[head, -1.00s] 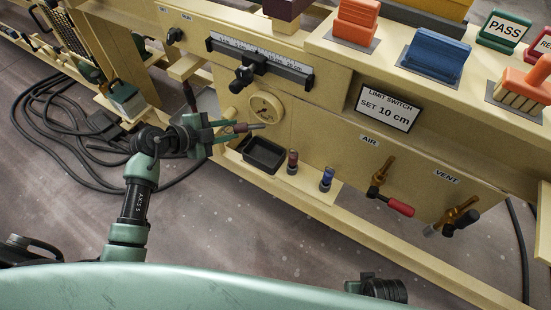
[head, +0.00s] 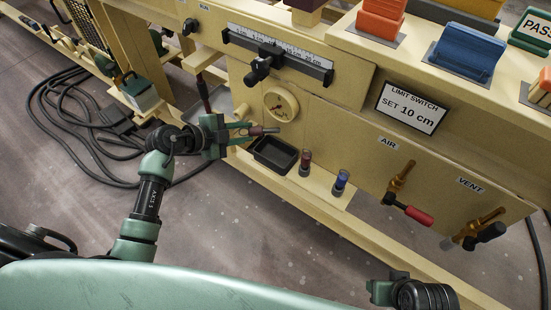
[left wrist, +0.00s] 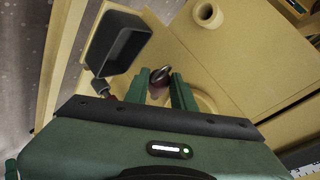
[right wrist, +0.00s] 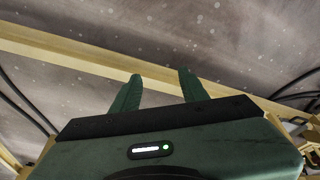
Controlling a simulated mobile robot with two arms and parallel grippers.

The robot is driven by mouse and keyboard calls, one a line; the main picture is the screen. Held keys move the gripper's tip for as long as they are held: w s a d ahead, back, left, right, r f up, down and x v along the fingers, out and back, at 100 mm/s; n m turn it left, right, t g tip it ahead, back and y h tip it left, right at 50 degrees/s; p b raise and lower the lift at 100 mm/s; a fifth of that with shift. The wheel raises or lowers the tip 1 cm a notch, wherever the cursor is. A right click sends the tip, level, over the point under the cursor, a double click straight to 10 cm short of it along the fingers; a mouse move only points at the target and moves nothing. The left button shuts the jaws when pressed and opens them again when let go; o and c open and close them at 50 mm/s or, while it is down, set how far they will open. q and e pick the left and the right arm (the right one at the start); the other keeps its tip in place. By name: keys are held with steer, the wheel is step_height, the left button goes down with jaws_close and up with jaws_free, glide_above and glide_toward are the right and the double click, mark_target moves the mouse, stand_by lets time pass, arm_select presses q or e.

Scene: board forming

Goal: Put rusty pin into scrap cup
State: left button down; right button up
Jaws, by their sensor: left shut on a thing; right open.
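My left gripper (head: 248,132) is shut on a pin (head: 263,131) with a brownish-red body and a grey tip, held roughly level in front of the bench. In the left wrist view the pin (left wrist: 160,82) sits between the fingers. A black open bin (head: 273,155) stands just below it on the ledge and also shows in the left wrist view (left wrist: 121,42). A cream hollow cylinder (left wrist: 207,14) is nearby; I cannot tell which container is the scrap cup. My right gripper (right wrist: 156,92) is open and empty above the floor, away from the bench front.
A red-topped pin (head: 305,162) and a blue one (head: 341,182) stand on the ledge right of the bin. Air (head: 408,207) and vent (head: 480,229) valve handles stick out at the right.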

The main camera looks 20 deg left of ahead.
arm_select(q)
steer(key=shift+f+b, duration=1.8)
steer(key=shift+b, duration=0.5)
arm_select(e)
steer(key=w+a+r+t+y, duration=0.1)
steer(key=w+a+r+t, duration=0.2)
steer(key=w+r+t, duration=0.3)
steer(key=shift+w+r, duration=0.5)
steer(key=shift+w, duration=1)
arm_select(q)
steer(key=c, duration=1.1)
jaws_free()
